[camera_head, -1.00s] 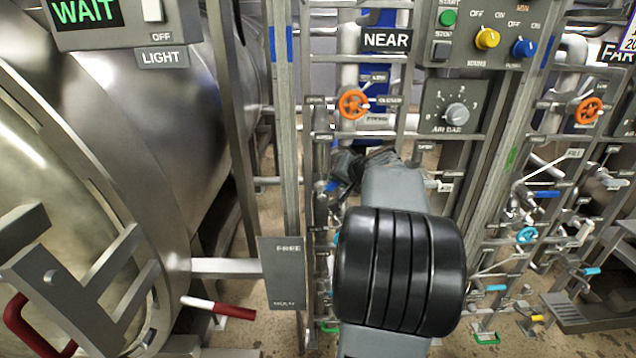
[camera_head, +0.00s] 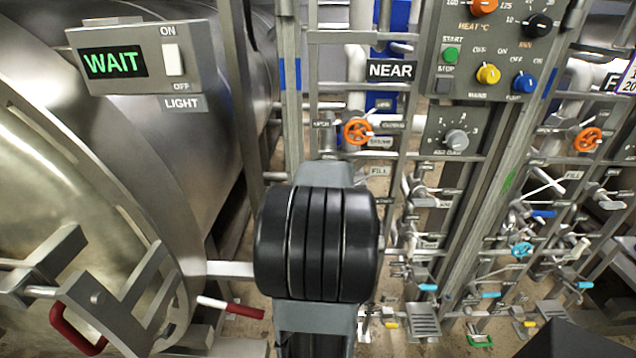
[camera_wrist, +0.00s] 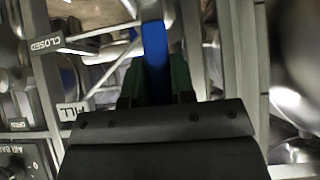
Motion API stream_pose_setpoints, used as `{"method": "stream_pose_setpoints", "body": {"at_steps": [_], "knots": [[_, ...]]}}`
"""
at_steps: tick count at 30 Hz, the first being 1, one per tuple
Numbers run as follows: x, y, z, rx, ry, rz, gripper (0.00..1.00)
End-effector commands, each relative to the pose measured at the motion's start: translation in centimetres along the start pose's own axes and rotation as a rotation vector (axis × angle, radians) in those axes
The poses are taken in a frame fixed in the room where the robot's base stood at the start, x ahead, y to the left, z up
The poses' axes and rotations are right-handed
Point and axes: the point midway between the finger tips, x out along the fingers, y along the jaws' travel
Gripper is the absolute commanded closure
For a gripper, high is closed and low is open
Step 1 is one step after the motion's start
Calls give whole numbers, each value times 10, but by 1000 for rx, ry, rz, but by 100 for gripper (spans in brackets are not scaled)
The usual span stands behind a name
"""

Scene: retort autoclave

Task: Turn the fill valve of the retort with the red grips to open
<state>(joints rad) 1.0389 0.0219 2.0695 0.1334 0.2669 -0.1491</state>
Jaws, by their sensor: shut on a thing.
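The retort (camera_head: 60,200) with a red grip (camera_head: 77,330) on its door stands at the left of the head view. A FILL label (camera_head: 379,171) sits on the pipe rack just right of my arm, and it also shows in the wrist view (camera_wrist: 71,110). In the wrist view my gripper (camera_wrist: 155,78) is shut on a blue valve handle (camera_wrist: 155,45), one dark green finger on each side. A CLOSED label (camera_wrist: 46,44) is to the left of it. In the head view my arm hides the gripper and the blue handle. The handle's angle to the pipe is unclear.
An orange handwheel (camera_head: 357,131) is above my arm, below the NEAR sign (camera_head: 390,70). A control panel (camera_head: 490,50) with knobs is at upper right. A red-and-white lever (camera_head: 231,307) sticks out left of my arm. Rack posts and pipes crowd the arm closely.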

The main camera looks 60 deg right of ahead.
Motion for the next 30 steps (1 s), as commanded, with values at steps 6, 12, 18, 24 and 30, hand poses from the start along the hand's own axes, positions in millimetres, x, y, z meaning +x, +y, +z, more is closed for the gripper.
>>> {"method": "stream_pose_setpoints", "body": {"at_steps": [6, 12, 18, 24, 30], "knots": [[-2, 4, 2, -17, 1, 19, 100], [-1, 3, 3, -24, 0, 19, 100], [-1, 1, 3, -27, -1, 17, 75], [-1, 2, 3, -23, -1, 17, 55], [-1, 3, 3, -20, -1, 18, 51]]}}
